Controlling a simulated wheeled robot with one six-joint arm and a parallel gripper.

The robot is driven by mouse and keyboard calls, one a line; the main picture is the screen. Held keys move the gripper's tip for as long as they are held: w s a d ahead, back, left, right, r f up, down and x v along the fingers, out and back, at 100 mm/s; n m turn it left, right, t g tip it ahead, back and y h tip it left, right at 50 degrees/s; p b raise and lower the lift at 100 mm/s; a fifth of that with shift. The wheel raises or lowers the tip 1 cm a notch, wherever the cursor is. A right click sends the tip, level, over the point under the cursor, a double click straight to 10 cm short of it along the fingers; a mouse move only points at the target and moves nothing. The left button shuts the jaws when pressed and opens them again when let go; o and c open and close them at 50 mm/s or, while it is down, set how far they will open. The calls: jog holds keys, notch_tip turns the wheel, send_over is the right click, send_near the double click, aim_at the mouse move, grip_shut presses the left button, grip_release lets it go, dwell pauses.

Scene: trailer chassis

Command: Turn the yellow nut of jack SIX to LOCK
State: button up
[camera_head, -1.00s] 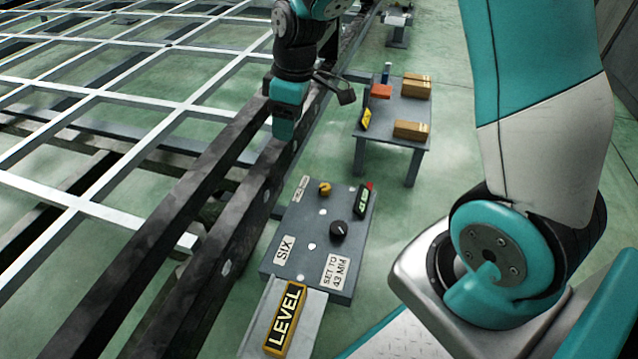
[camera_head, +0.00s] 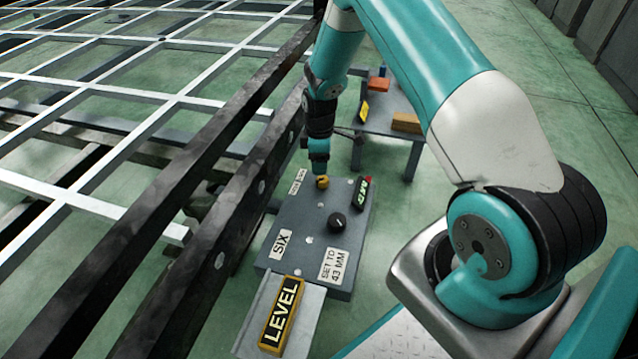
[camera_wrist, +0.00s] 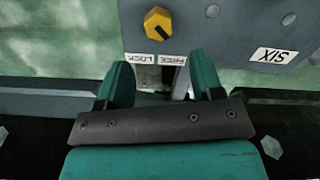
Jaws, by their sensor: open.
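The yellow nut (camera_head: 322,182) stands on the far left part of the grey jack box (camera_head: 325,222) labelled SIX (camera_head: 281,244). In the wrist view the yellow nut (camera_wrist: 158,23) has a dark mark on it, and labels reading LOCK (camera_wrist: 146,58) and a second word, seemingly FREE (camera_wrist: 172,60), lie beside it, upside down. My gripper (camera_head: 319,168) is just above the nut in the head view. In the wrist view my gripper (camera_wrist: 161,75) has its two teal fingers spread with nothing between them, and the nut is beyond the fingertips. Contact is not visible.
The box also carries a black knob (camera_head: 337,222), a small green display (camera_head: 362,194) and a SET TO 43 MM label (camera_head: 333,266). A yellow LEVEL block (camera_head: 281,313) lies in front. A dark chassis beam (camera_head: 225,215) runs close on the left. A table (camera_head: 372,118) stands behind.

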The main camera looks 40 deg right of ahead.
aim_at(320, 179)
notch_tip(320, 179, down, 7)
jog(key=shift+r+b, duration=0.1)
jog(key=shift+b, duration=1.05)
jog(key=c, duration=0.9)
